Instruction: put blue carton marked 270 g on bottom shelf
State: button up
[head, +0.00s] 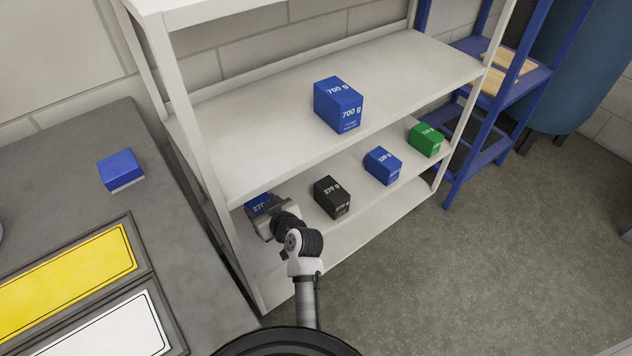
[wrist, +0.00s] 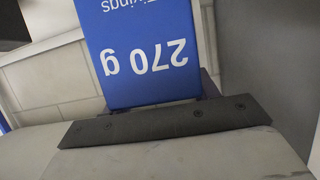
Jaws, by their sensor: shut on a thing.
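The blue carton marked 270 g (head: 257,203) is at the left end of the white rack's bottom shelf (head: 370,213), partly hidden by my gripper. My gripper (head: 266,215) is shut on it, reaching in from the front, behind the left front post. In the wrist view the carton (wrist: 150,60) shows its "270 g" face upside down, close against the dark gripper edge (wrist: 165,123). I cannot tell whether the carton's underside touches the shelf.
On the same shelf, to the right, stand a black 270 g carton (head: 332,197), a blue carton (head: 383,166) and a green carton (head: 425,140). A blue 700 g carton (head: 338,105) stands on the shelf above. A grey bench (head: 75,190) with another blue carton (head: 121,170) is left.

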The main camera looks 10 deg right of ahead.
notch_tip(320, 180, down, 10)
jog(key=shift+r+b, duration=0.1)
jog(key=shift+b, duration=0.2)
dwell(0.3)
jog(key=shift+f, duration=0.25)
jog(key=o, duration=1.2)
jog(key=shift+c, duration=0.2)
jog(key=shift+r, duration=0.1)
jog(key=shift+r, duration=0.1)
